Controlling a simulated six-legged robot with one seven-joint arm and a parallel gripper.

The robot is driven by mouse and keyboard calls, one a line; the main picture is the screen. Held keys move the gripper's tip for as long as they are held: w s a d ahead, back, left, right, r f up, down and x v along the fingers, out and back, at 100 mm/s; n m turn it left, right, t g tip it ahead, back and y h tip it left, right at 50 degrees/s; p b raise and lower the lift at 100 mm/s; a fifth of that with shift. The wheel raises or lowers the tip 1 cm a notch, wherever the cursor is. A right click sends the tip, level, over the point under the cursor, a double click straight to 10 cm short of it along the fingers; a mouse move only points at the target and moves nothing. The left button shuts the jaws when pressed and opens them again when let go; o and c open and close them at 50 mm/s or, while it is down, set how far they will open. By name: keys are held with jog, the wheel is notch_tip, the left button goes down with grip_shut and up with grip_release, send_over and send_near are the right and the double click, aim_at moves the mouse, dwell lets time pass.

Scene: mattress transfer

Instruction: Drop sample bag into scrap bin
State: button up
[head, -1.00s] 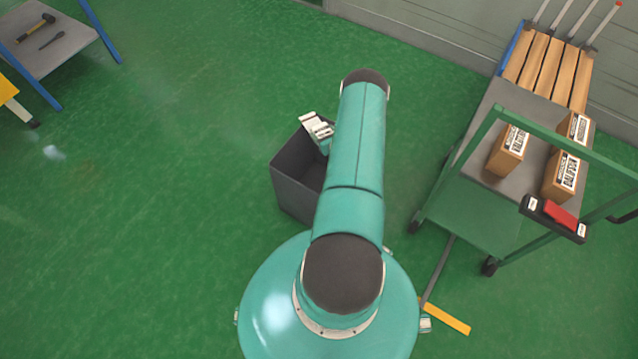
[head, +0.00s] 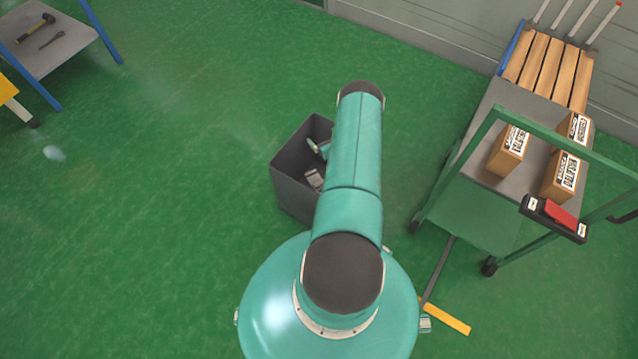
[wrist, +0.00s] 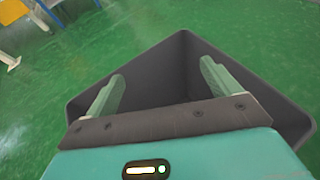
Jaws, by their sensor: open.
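The scrap bin (head: 291,191) is a dark grey open box on the floor, just left of my arm in the head view. It also fills the middle of the wrist view (wrist: 165,62). My gripper (wrist: 163,88) is over the bin's opening with its two pale fingers spread wide and nothing between them. In the head view my forearm hides most of my gripper. A small pale grey piece (head: 314,179) shows inside the bin; I cannot tell whether it is the sample bag or part of my gripper. No bag is clearly seen elsewhere.
A green cart (head: 478,215) on the right carries several brown labelled boxes (head: 508,151). A table (head: 62,48) with a hammer (head: 36,27) stands at the top left. A wall runs along the top.

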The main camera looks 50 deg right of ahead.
jog(key=shift+s, duration=0.15)
jog(key=v, duration=1.3)
jog(key=shift+s+a, duration=0.2)
jog(key=shift+r, duration=0.1)
